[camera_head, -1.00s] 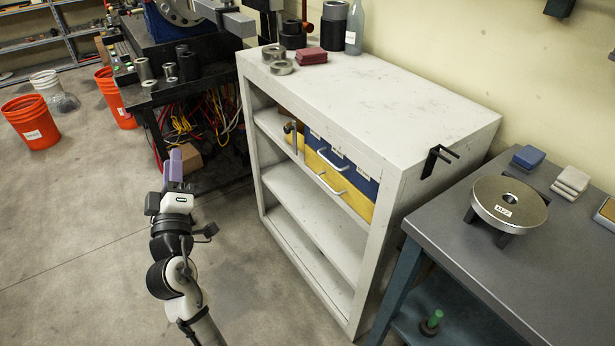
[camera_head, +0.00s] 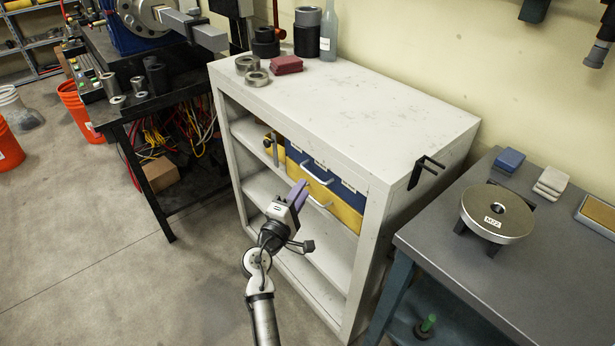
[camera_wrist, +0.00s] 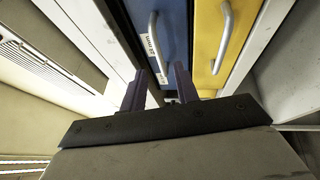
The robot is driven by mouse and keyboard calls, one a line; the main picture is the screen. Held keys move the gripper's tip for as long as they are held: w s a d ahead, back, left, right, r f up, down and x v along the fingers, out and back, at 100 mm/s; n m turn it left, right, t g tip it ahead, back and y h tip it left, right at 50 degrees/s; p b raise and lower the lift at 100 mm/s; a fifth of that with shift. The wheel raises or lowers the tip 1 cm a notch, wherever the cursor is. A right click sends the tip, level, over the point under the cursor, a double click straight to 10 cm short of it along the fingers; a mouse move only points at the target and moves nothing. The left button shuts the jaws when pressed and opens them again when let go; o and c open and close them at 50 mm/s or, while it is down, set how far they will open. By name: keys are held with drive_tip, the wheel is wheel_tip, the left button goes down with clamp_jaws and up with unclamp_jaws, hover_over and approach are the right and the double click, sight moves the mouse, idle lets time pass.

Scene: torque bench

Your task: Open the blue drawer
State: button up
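The blue drawer (camera_head: 327,177) sits in the top bay of the white shelf unit, with a silver bar handle (camera_head: 316,174) and white labels. It looks shut. It also shows in the wrist view (camera_wrist: 176,25), with its handle (camera_wrist: 154,42). The yellow drawer (camera_head: 347,214) is directly below it, with its own handle; it shows at right in the wrist view (camera_wrist: 207,50). My gripper (camera_head: 300,192) is in front of the drawers' left part. In the wrist view its two purple fingers (camera_wrist: 160,84) are apart, with nothing between them, short of the blue drawer's handle.
The white shelf unit (camera_head: 350,110) holds metal rings, red blocks, dark cylinders and a bottle on top. A black bracket (camera_head: 424,170) sticks out of its right side. A grey table (camera_head: 450,235) stands close on the right. Open floor lies at left.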

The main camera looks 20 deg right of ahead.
drive_tip(key=shift+p+x, duration=0.4)
drive_tip(key=shift+x, duration=1.85)
drive_tip(key=shift+c, duration=0.2)
clamp_jaws()
